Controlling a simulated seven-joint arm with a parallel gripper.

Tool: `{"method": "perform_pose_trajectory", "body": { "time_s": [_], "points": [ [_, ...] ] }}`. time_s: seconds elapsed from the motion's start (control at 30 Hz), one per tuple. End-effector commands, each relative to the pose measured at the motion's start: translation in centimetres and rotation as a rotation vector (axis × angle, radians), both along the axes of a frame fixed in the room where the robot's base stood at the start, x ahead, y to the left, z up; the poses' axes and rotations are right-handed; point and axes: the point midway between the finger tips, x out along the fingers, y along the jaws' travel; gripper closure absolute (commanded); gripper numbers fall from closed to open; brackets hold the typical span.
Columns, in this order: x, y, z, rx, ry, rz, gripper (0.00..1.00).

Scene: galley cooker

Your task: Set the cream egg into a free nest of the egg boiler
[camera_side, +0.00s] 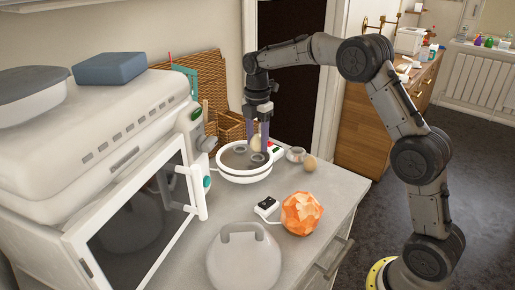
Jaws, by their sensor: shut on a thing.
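The egg boiler (244,178) is a round white pot with a grey plate inside, standing on the counter beside the open oven door. Two ring-shaped nests (257,158) show on its plate; the rest of the plate is partly hidden. My gripper (260,145) points down over the back right part of the boiler. It is shut on the cream egg (256,143), which shows between the fingers. I cannot tell whether the egg touches the plate. A tan egg (310,163) lies on the counter, right of the boiler.
A small metal cup (296,154) stands between the boiler and the tan egg. An orange faceted ball (301,213), a black-and-white switch box (267,206) and a grey lid (243,262) are in front. The oven's open door (140,215) is at left. Wicker baskets (232,127) stand behind.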

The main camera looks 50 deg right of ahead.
Motion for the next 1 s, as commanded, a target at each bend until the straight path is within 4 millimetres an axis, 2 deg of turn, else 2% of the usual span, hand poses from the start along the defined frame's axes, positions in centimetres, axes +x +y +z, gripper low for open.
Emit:
{"method": "perform_pose_trajectory", "body": {
  "time_s": [0.1,0.2,0.47,0.97,1.0],
  "points": [
    [-0.2,0.0,-2.0,0.001,0.005,0.0,0.76],
    [-0.1,0.0,-2.9,0.0,0.002,0.0,0.76],
    [-0.1,0.0,-2.9,0.0,0.001,0.0,0.76],
    [-0.2,0.0,-4.7,0.002,0.009,0.0,0.75],
    [-0.2,0.0,-4.7,0.002,0.01,0.0,0.46]
  ]
}}
